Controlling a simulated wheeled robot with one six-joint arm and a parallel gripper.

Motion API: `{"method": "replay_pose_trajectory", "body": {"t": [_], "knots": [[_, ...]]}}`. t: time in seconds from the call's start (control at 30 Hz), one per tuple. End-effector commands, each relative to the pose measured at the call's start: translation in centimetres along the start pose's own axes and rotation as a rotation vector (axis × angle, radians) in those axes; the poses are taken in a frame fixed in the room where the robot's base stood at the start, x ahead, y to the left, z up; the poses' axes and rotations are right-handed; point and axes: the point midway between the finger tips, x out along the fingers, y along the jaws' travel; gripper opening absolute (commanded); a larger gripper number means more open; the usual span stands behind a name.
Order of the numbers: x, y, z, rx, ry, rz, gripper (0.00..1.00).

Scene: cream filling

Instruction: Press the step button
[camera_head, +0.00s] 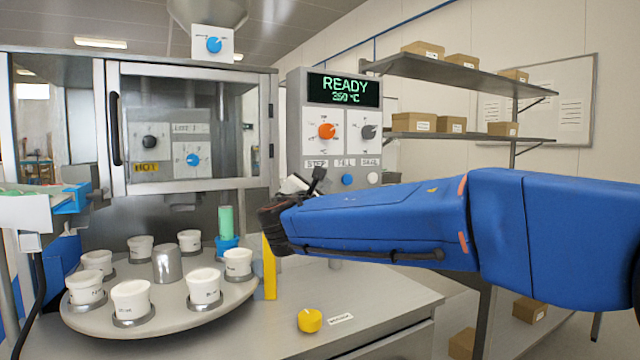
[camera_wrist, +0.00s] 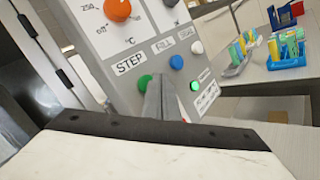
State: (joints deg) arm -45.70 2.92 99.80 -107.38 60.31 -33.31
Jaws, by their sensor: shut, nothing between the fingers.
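In the wrist view the green button (camera_wrist: 144,82) sits under the STEP label (camera_wrist: 130,63). Its right edge is beside or partly behind my shut fingers. My gripper (camera_wrist: 160,84) is shut and empty, pointing at the panel between the green button and the blue FILL button (camera_wrist: 176,62). In the head view my gripper (camera_head: 316,178) is in front of the panel's lower left and hides the green button. I cannot tell whether the fingers touch the panel.
A white button (camera_wrist: 197,47) is right of the blue one. An orange dial (camera_wrist: 118,9) is above. A turntable (camera_head: 180,313) with several white cups is at the left. A yellow knob (camera_head: 310,320) sits on the counter. Shelves with boxes are behind.

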Motion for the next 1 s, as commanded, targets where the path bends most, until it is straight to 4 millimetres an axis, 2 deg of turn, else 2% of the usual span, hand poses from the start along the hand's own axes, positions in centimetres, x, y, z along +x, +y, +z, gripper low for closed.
{"method": "replay_pose_trajectory", "body": {"t": [1.0], "knots": [[0.61, 0.46, -0.42, 0.000, 0.000, 0.000, 0.00]]}}
